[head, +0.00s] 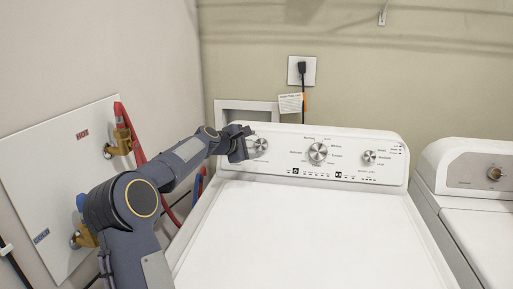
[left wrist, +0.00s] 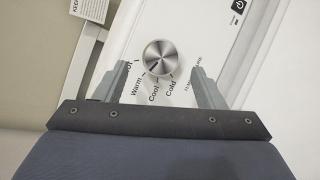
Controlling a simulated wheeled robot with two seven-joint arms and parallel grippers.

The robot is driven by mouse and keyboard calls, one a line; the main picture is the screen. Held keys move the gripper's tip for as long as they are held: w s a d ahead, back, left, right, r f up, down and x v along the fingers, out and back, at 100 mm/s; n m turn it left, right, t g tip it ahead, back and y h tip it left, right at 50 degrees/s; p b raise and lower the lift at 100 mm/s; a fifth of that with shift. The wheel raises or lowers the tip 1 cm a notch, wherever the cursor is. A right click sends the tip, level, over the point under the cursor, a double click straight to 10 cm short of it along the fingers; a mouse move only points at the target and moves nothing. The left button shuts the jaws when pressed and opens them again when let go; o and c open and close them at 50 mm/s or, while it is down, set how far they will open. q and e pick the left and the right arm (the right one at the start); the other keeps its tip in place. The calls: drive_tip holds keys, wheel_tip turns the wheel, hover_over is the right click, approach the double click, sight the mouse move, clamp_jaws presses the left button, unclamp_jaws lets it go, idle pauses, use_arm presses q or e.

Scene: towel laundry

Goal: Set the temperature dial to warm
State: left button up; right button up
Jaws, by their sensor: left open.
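The temperature dial (left wrist: 160,57) is a round silver knob on the white washer's control panel. The labels Warm, Cool and Cold show around its lower side, with a partly hidden label at the left. A small dark mark on the knob points down and left, roughly toward Warm. In the head view the dial (head: 261,145) is the leftmost of three knobs. My left gripper (left wrist: 161,70) is open, with one finger on each side of the dial. I cannot tell whether the fingers touch it. In the head view my left gripper (head: 247,143) is at the panel's left end. My right gripper is not in view.
A larger middle knob (head: 318,152) and a right knob (head: 369,156) sit on the same panel. The washer's white lid (head: 310,235) is clear. A second machine (head: 480,180) stands at the right. Hoses and valves (head: 122,140) are on the left wall.

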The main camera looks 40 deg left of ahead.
use_arm(q)
drive_tip(key=v, duration=0.4)
drive_tip(key=shift+s+b, duration=0.1)
drive_tip(key=shift+b, duration=0.25)
drive_tip(key=shift+d+r, duration=0.1)
drive_tip(key=s+d+r+m+g+h+p, duration=0.15)
drive_tip(key=s+d+m, duration=0.3)
drive_tip(key=d, duration=0.65)
drive_tip(key=s+d+m+g+h+p, duration=0.15)
drive_tip(key=s+d+m, duration=0.35)
drive_tip(key=d, duration=0.5)
drive_tip(key=s+d+f+m+g+p, duration=0.1)
drive_tip(key=s+d+f+m, duration=0.2)
drive_tip(key=s, duration=0.5)
drive_tip(key=s+d+f+m+g+p, duration=0.2)
drive_tip(key=s+d+f+m, duration=0.1)
drive_tip(key=s+d+m, duration=0.3)
drive_tip(key=s+d+f+m+g+h+p, duration=0.1)
drive_tip(key=s+d+f+m, duration=0.3)
drive_tip(key=s, duration=0.6)
drive_tip(key=shift+s+d+g+p, duration=0.2)
drive_tip(key=shift+d+g+p, duration=0.1)
drive_tip(key=shift+g+p, duration=0.25)
drive_tip(key=shift+f+m, duration=0.1)
drive_tip(key=shift+m, duration=0.15)
